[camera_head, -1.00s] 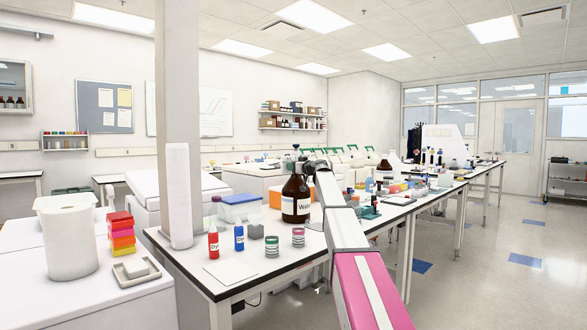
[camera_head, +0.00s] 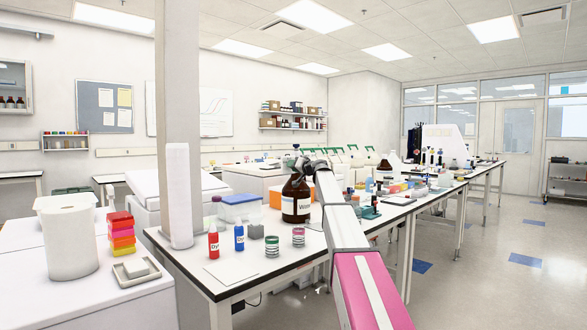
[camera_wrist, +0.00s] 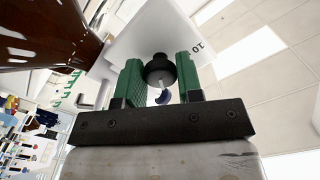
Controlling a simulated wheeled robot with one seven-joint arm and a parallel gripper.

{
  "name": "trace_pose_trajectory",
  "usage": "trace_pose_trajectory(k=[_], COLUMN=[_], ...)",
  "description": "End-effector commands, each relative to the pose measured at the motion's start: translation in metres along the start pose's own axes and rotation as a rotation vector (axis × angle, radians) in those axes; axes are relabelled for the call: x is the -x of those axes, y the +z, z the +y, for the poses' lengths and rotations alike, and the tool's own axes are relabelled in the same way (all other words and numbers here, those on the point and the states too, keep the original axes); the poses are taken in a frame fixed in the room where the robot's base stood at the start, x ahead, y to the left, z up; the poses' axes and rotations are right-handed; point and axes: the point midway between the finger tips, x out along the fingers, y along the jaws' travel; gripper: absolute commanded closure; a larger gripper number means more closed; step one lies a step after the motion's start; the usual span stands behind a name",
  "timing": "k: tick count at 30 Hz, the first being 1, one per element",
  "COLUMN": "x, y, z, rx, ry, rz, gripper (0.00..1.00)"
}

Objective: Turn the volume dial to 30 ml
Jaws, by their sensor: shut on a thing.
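A brown bottle (camera_head: 296,192) with a white label and a dark top stands on the bench, partly hidden by my arm. In the wrist view, the brown glass (camera_wrist: 45,32) fills the upper left. A white dial plate (camera_wrist: 147,32) shows a "10" near its right edge; no other number is readable. A round black knob (camera_wrist: 159,69) sits at its near side. My gripper (camera_wrist: 160,66) has green fingers on both sides of this knob and is shut on it. In the head view, my gripper is small beside the bottle's neck and its fingers cannot be made out.
Red (camera_head: 213,244) and blue (camera_head: 239,237) dye bottles and striped containers stand at the bench's front. A blue-lidded box (camera_head: 241,207) is left of the brown bottle. More labware crowds the bench (camera_head: 394,201) to the right. A pillar (camera_head: 179,110) rises at left.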

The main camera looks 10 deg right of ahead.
Motion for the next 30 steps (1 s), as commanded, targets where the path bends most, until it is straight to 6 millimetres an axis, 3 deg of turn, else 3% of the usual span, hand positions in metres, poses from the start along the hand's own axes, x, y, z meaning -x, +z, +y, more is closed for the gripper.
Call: trace_pose_trajectory(k=[15,30], x=[0.0002,0.0002], y=[-0.0005,-0.0005], z=[-0.0001,-0.0001], rx=[-0.379,-0.477], ry=[0.001,0.001], rz=[0.001,0.001], gripper=[0.9,0.9])
